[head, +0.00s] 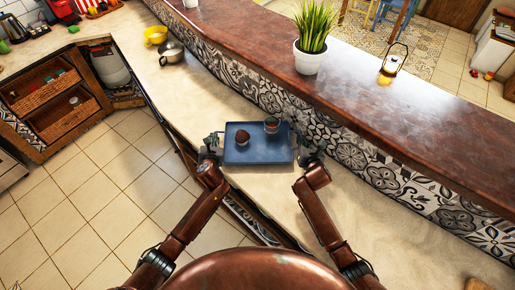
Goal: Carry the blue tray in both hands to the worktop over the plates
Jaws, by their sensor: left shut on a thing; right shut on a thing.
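The blue tray (258,153) is in the middle of the head view, at the light worktop (345,205) beside the tiled wall. A brown muffin-like thing (242,136) and a small pot-like thing (271,125) are on it. My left gripper (214,143) is shut on the tray's left edge. My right gripper (306,148) is shut on its right edge. The tray looks about level; I cannot tell whether it touches the worktop. No plates are clearly visible.
A raised dark counter (400,108) runs along the right, bearing a potted plant (310,60) and a lantern (393,65). A metal pan (171,52) and a yellow bowl (155,36) stand farther back on the worktop. Worktop to the right of the tray is clear.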

